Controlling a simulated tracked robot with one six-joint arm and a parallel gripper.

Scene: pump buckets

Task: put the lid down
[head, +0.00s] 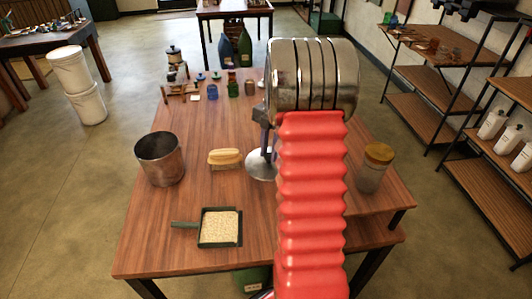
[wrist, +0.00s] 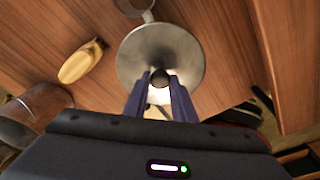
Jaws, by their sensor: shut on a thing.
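The lid (head: 258,165) is a round grey metal disc, partly hidden behind my red arm in the head view. In the wrist view the lid (wrist: 185,50) lies straight ahead, with a dark round knob at its middle. My gripper (wrist: 160,80) is shut on that knob. In the head view my gripper (head: 263,135) shows only in part, beside the arm and over the wooden table (head: 150,240). I cannot tell whether the lid touches the table. An open metal pot (head: 160,160) stands at the left of the table.
A brush (head: 225,158) lies between pot and lid. A green dustpan (head: 219,226) with pale grains lies nearer. A jar with a yellowish cap (head: 375,168) stands at the right. Bottles (head: 232,85) and small items crowd the far end. Bare wood lies around the dustpan.

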